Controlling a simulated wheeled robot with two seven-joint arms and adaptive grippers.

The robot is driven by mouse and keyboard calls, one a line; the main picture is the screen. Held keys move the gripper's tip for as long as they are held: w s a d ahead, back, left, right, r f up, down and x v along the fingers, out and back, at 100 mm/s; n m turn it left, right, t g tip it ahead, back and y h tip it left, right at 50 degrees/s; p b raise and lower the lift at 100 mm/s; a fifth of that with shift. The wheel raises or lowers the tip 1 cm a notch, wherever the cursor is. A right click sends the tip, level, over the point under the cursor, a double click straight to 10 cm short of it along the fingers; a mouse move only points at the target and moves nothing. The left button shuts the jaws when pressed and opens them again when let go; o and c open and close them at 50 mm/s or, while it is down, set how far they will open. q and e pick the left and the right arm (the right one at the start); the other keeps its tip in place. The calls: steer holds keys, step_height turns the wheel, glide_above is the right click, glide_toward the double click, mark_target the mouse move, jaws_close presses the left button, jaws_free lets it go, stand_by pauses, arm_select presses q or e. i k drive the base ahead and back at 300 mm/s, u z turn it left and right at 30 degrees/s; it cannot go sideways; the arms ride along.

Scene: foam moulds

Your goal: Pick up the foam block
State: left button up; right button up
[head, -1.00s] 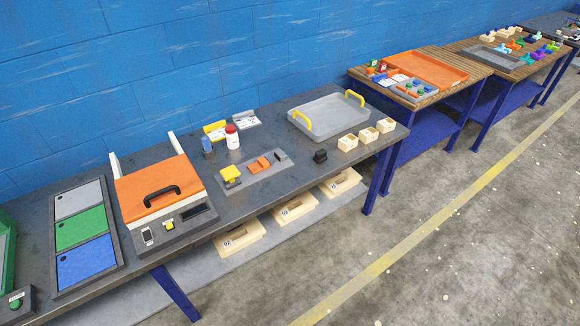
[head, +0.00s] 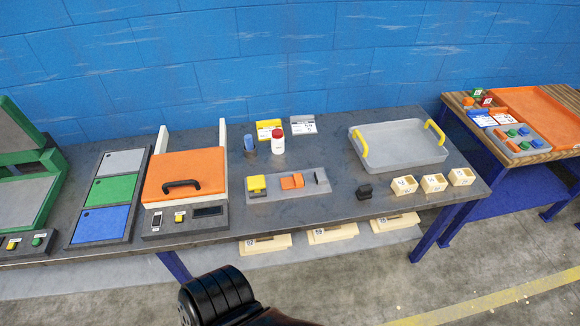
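I cannot tell for sure which piece is the foam block. On a grey plate (head: 288,193) in the middle of the bench lie a yellow piece (head: 256,184), a flat orange piece (head: 291,181) and a small dark grey piece (head: 320,176). A small black block-like object (head: 365,192) sits on the bench right of the plate. Grey (head: 123,162), green (head: 112,189) and blue (head: 101,223) panels lie in a dark frame at the left. Neither gripper is in view; a dark rounded part of my arm shows at the bottom, apart from the objects.
An orange-lidded machine (head: 188,172) with a black handle stands left of the plate. A grey tray with yellow handles (head: 402,155), three cream boxes (head: 433,183) and a red-capped bottle (head: 277,142) stand on the bench (head: 334,216). Cream bins (head: 332,233) sit below.

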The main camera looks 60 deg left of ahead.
mark_target(437, 182)
steer(key=z, duration=0.1)
steer(key=i, duration=2.1)
steer(key=u, duration=2.85)
